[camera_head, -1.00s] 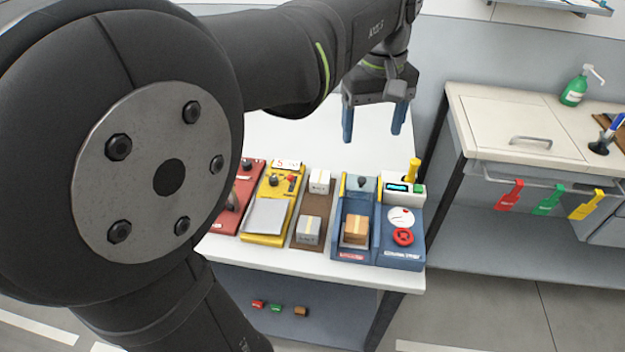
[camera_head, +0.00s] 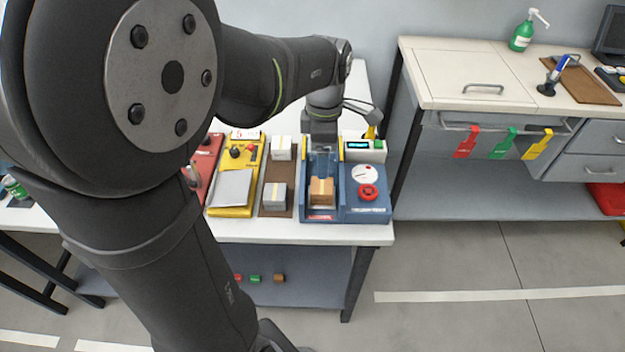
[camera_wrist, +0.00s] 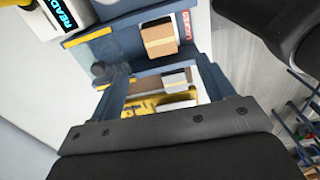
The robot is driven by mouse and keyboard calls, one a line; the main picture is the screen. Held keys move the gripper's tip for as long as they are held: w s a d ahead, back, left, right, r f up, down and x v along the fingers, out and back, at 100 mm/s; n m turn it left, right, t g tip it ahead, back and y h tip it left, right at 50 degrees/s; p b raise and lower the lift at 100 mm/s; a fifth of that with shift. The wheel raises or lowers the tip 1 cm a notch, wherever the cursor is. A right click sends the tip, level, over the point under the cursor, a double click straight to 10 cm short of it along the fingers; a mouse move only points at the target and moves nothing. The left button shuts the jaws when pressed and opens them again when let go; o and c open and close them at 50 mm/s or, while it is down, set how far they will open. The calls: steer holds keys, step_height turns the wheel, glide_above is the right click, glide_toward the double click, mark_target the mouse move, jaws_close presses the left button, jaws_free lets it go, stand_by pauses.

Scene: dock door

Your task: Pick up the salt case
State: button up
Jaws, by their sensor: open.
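A brown cardboard case (camera_head: 321,193) with a pale tape strip sits in the blue station (camera_head: 318,215); it also shows in the wrist view (camera_wrist: 160,38). Two pale cases stand on the brown strip to its left, a back one (camera_head: 281,149) and a front one (camera_head: 274,196). The case labels are too small to read, so I cannot tell which is the salt case. My gripper (camera_head: 322,160) is open and points down over the back of the blue station, behind the brown case. Its blue fingers (camera_wrist: 162,82) are apart, with no case visibly held.
A yellow station (camera_head: 234,208) and a red one (camera_head: 203,170) stand left of the cases. The table's front edge (camera_head: 300,232) is near. A bench with a green bottle (camera_head: 521,36) stands further right.

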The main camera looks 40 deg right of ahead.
mark_target(322, 185)
step_height(322, 185, down, 12)
steer(key=shift+f, duration=0.25)
stand_by(0.3)
steer(key=shift+c, duration=0.2)
steer(key=c, duration=1.1)
